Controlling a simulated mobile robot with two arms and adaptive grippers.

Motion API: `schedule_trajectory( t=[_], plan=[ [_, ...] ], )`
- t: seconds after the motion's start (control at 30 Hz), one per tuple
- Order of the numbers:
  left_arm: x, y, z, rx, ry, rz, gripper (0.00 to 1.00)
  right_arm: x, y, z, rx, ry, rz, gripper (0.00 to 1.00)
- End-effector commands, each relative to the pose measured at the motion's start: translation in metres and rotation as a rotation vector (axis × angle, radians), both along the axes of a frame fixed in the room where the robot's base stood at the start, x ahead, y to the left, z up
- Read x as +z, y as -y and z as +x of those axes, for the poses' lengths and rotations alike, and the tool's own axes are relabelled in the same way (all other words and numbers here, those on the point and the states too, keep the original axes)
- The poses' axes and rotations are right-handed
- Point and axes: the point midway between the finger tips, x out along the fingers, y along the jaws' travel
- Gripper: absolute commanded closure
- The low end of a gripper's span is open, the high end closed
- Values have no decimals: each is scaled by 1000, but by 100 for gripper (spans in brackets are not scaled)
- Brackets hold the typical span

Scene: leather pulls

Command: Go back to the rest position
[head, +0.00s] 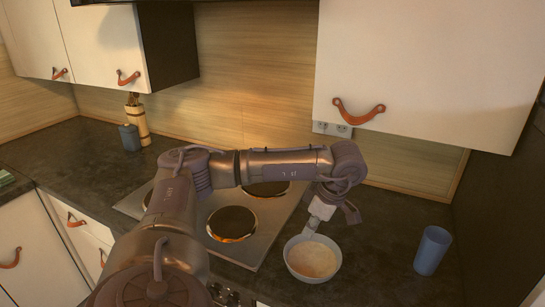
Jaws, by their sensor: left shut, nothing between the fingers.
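My left arm comes in from the bottom left and reaches across over the cooktop. Its dark left gripper (346,207) points down just behind a grey bowl or pan (333,266) with tan contents. The gripper is shut with nothing held. A pale block and a short grey piece show between the gripper and the rim; I cannot tell whether they are a handle or whether they touch the gripper. My right gripper is not in view.
The cooktop (262,232) with dark round plates lies under my arm. A blue cup (432,250) stands right of the bowl. A blue container (129,137) and a utensil holder (138,121) stand at the back left. White wall cabinets (430,60) with leather pulls hang above.

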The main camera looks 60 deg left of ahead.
Motion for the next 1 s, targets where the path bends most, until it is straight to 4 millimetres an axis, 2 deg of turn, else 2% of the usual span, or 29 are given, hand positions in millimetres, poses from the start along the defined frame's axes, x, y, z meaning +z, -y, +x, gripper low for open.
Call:
schedule_trajectory(
  t=[0.03, 0.2, 0.4, 0.6, 1.0],
  plan=[
    [-5, -13, -7, 7, 0, 1, 100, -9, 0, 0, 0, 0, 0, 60],
    [-4, -47, -28, 5, -1, 2, 100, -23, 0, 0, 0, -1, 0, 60],
    [-3, -76, -45, 3, 0, 0, 100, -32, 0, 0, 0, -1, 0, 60],
    [-1, -87, -52, 0, 0, 0, 100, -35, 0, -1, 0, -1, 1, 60],
    [0, -88, -52, 0, 0, 0, 100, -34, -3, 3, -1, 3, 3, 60]
  ],
)
